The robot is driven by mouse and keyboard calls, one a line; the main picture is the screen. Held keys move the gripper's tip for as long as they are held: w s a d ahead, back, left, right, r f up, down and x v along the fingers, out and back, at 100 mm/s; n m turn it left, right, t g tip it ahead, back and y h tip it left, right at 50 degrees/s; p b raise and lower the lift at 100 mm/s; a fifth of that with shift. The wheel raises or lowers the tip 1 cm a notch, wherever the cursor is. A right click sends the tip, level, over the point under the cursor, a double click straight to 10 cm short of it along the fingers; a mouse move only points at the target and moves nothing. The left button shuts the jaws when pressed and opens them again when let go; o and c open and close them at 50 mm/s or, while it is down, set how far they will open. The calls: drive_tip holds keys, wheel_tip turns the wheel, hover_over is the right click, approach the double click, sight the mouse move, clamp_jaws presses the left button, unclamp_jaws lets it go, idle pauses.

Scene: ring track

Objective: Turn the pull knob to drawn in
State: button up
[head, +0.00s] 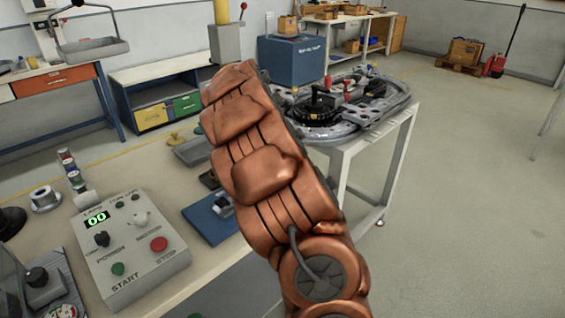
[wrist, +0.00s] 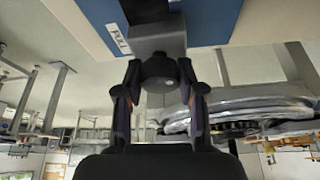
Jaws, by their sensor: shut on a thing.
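The pull knob (wrist: 158,70) is a dark round knob in the wrist view, in front of a grey block (wrist: 157,40) on a blue plate (wrist: 210,18). A white label reading PULL (wrist: 118,38) is beside the block. My gripper (wrist: 159,78) has one finger on each side of the knob and is shut on it. In the head view the blue plate (head: 204,222) lies on the bench left of my copper arm. My gripper and the knob's grip cannot be made out there, as my arm covers that area.
A grey control box (head: 172,262) with a green 00 display, buttons and knobs stands on the bench at left. A ring track (head: 385,108) lies on a white table behind my arm. A blue box (head: 292,62) is further back.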

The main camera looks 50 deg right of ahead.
drive_tip(key=m+g+b, duration=0.1)
drive_tip(key=m, duration=0.3)
drive_tip(key=shift+f+y+b, duration=0.1)
drive_tip(key=shift+y+b, duration=0.25)
drive_tip(key=shift+y, duration=0.05)
drive_tip(key=shift+m+g+b, duration=0.45)
drive_tip(key=shift+m+g, duration=0.05)
drive_tip(key=shift+m, duration=0.7)
drive_tip(key=shift+y, duration=0.3)
drive_tip(key=o, duration=1.1)
drive_tip(key=shift+o, duration=0.2)
drive_tip(key=shift+r, duration=0.2)
drive_tip(key=v, duration=0.7)
drive_tip(key=shift+w, duration=0.15)
drive_tip(key=shift+a+r, duration=0.1)
drive_tip(key=shift+r, duration=0.05)
